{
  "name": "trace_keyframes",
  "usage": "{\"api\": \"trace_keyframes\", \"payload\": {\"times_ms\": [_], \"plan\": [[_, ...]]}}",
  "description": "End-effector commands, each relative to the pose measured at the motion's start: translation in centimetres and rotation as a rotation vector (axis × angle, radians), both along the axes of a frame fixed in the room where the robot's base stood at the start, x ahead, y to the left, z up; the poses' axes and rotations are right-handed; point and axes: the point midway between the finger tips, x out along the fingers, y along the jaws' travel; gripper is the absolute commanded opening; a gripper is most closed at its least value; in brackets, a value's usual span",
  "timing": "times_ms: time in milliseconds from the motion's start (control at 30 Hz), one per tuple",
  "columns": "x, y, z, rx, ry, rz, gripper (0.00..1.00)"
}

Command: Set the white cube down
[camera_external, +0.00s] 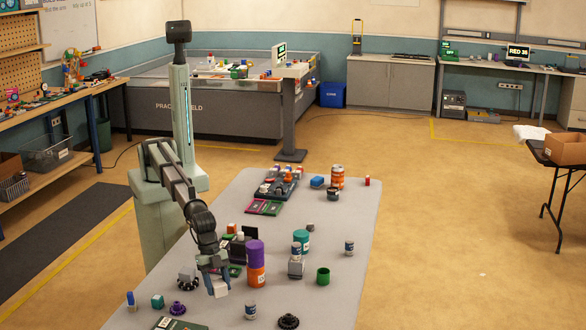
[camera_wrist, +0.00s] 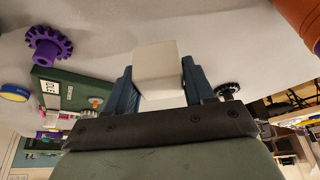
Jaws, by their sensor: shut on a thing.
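The white cube (camera_wrist: 158,68) is between the two dark blue-grey fingers of my gripper (camera_wrist: 160,85) in the wrist view. In the external view my gripper (camera_external: 216,276) is low over the front left part of the grey table (camera_external: 340,225), with the white cube (camera_external: 219,288) at its fingertips. My gripper is shut on the cube. I cannot tell whether the cube's underside touches the table.
A purple and orange stack (camera_external: 256,262) stands just right of my gripper. A dark gear (camera_external: 288,321), a small can (camera_external: 250,311), a purple gear (camera_external: 177,308) and a green board (camera_external: 180,324) lie nearby. The table's right side is mostly clear.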

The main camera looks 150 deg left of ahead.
Motion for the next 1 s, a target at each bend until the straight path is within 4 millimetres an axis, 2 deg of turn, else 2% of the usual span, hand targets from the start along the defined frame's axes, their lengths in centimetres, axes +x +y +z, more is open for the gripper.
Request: {"api": "trace_keyframes", "payload": {"times_ms": [300, 733, 767, 1000], "plan": [[0.0, 0.0, -3.3, 0.0, 0.0, 0.0, 0.21], [0.0, 0.0, -3.8, 0.0, -0.001, 0.0, 0.21], [0.0, 0.0, -3.9, 0.0, -0.001, 0.0, 0.54], [0.0, 0.0, -3.8, 0.0, -0.001, 0.0, 0.77]]}}
